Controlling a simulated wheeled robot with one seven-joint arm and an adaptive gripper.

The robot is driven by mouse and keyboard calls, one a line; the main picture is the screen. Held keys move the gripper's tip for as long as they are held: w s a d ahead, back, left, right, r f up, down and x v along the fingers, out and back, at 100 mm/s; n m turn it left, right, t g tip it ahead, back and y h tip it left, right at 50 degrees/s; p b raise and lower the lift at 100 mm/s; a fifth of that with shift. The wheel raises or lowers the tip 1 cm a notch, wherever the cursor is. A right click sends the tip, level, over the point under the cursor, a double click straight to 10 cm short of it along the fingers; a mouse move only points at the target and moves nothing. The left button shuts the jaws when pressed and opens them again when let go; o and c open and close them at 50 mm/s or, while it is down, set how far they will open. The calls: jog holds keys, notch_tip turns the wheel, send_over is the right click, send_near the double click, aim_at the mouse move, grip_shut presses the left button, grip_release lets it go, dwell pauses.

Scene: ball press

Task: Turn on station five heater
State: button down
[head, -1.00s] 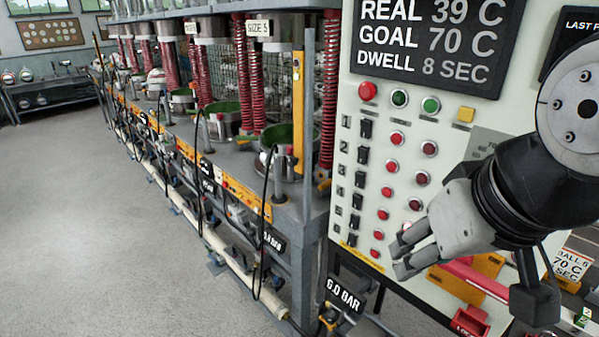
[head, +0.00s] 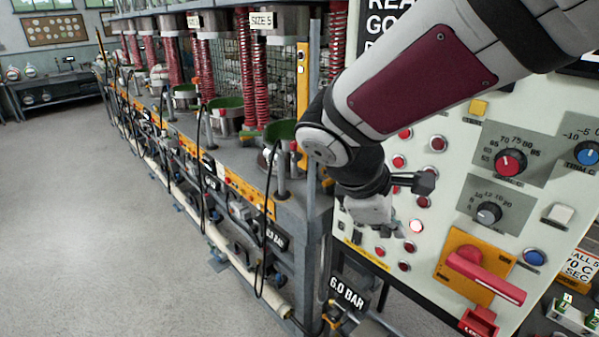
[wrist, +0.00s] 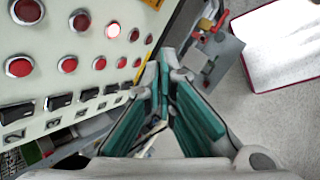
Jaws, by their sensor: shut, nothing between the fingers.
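The cream control panel (head: 530,130) has red lamps in two columns and black rocker switches beside them. In the wrist view the rockers form a row, with the fifth station's rocker (wrist: 111,88) second from the far end; its position is too small to tell. One upper lamp (wrist: 113,30) glows, seemingly in the fourth station's row; it also glows in the head view (head: 416,226). My gripper (wrist: 163,66) is shut and empty, its tips beside the far end of the rocker row. In the head view my gripper (head: 370,212) covers most rockers; contact cannot be told.
A red handle (head: 485,275) on a yellow plate and several dials, including a red one (head: 509,162), are on the panel's right. The press row (head: 290,190) stands left of the panel. Open grey floor (head: 110,220) lies further left.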

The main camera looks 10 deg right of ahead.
jog(key=w+a+f+n+t+h, duration=0.2)
jog(key=w+a+f+n+t, duration=0.2)
jog(key=w+a+f+n, duration=0.6)
jog(key=w+f+n+b, duration=0.1)
jog(key=w+f+n, duration=0.1)
jog(key=shift+w+a+n+h, duration=0.2)
jog(key=shift+w+n+h, duration=0.1)
jog(key=shift+w+n, duration=0.1)
jog(key=d+r+p+x, duration=0.1)
jog(key=p+x, duration=0.1)
jog(key=x, duration=1.1)
jog(key=shift+w+d+r, duration=0.2)
jog(key=shift+w, duration=0.25)
